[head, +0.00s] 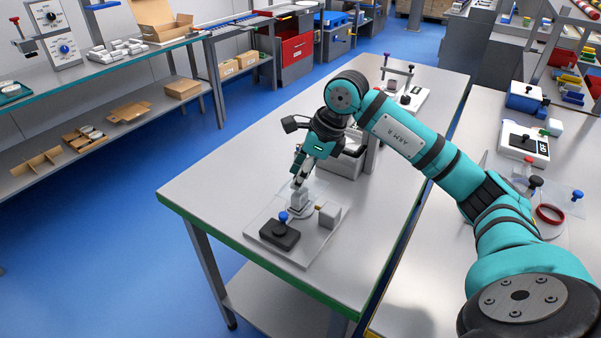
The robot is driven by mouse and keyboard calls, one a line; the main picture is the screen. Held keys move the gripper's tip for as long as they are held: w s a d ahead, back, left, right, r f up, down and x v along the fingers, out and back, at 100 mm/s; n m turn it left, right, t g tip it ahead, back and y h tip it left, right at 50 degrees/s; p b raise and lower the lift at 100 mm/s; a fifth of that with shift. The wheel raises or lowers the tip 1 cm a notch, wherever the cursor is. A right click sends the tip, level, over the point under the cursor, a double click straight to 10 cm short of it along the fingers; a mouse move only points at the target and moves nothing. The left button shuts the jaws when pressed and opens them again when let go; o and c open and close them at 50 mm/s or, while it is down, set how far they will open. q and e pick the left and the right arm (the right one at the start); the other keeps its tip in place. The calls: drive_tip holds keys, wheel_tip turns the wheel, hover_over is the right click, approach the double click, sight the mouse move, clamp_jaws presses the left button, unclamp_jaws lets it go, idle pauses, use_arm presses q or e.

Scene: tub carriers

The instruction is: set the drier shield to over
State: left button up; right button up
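My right gripper (300,178), on the teal arm coming in from the right, points down over a pale fixture plate (310,245) on the near table. Its fingertips are at the top of a small light-grey upright block (299,200). Whether they touch or grip it is too small to tell. The plate also bears a black box (279,234), a blue knob (283,216) and a pale cube (329,214). No part is clearly readable as the drier shield, and no "over" marking is legible. My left gripper is not in view.
The grey table (230,180) is clear left of the plate. Behind my gripper stands a grey bin (341,165), and farther back a white fixture (408,97). The right bench holds a device with a red ring (550,214) and clear sheets.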

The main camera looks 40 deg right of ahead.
clamp_jaws()
drive_tip(key=shift+w+a, duration=0.2)
drive_tip(key=shift+w, duration=0.25)
drive_tip(key=shift+c, duration=0.8)
unclamp_jaws()
drive_tip(key=shift+r, duration=0.1)
drive_tip(key=o, duration=0.5)
drive_tip(key=shift+w, duration=0.1)
